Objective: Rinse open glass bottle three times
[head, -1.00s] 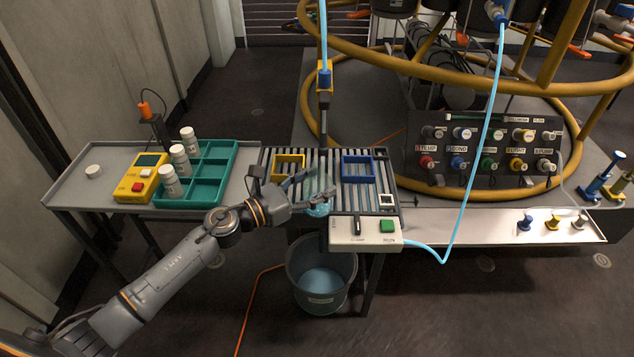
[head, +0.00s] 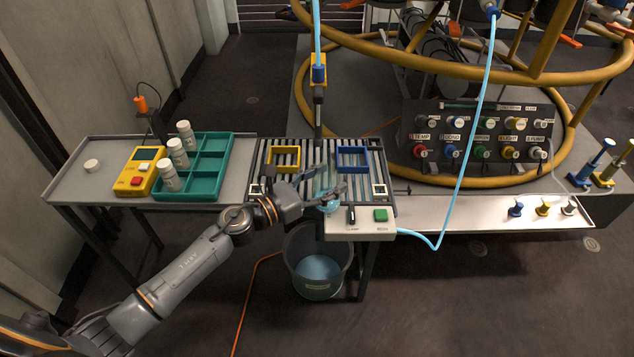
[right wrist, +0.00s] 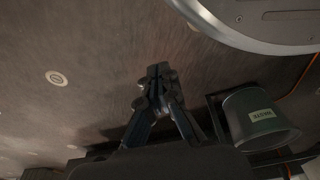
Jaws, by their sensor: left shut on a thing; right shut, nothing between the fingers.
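In the head view my left gripper (head: 316,196) reaches in over the slatted rack (head: 282,183) and is shut on a clear glass bottle (head: 327,198) with a bluish tint. The bottle is partly hidden by the fingers, and I cannot tell whether liquid is in it. It is close above the white control box (head: 343,228) with a green button (head: 380,215). In the right wrist view my right gripper (right wrist: 157,88) is shut and empty above the floor. A grey bucket (head: 318,275) holding bluish liquid stands under the rack; it also shows in the right wrist view (right wrist: 250,128).
Several white capped bottles (head: 179,153) stand at a teal tray (head: 208,184) beside a yellow meter (head: 141,172). Yellow (head: 285,148) and blue (head: 367,150) frames sit on the rack. A blue hose (head: 463,175) curves up at the right. A panel of knobs (head: 477,138) stands behind.

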